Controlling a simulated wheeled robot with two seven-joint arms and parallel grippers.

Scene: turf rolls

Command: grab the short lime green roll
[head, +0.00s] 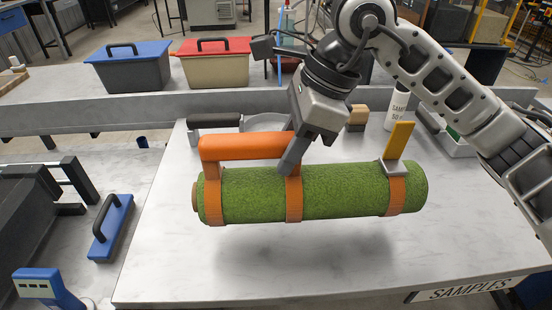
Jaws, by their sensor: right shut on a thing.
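A lime green turf roll (345,191) is in the middle of the head view, lying crosswise. It has orange straps, an orange carry handle (243,147) on its left half and a yellow tab (398,140) near its right end. My right gripper (291,158) comes down from above and is shut on the handle near its right end. One finger shows in front; the other is largely hidden. A soft shadow below and apart from the roll suggests it hangs a little above the table. My left gripper is not in view.
The pale table (190,270) is clear in front of the roll. Behind it are a black handle (214,121), a white bottle (396,108) and a tray (455,145). Blue-lidded (130,70) and red-lidded (214,65) boxes stand on the back bench. A blue handled tool (108,232) lies at left.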

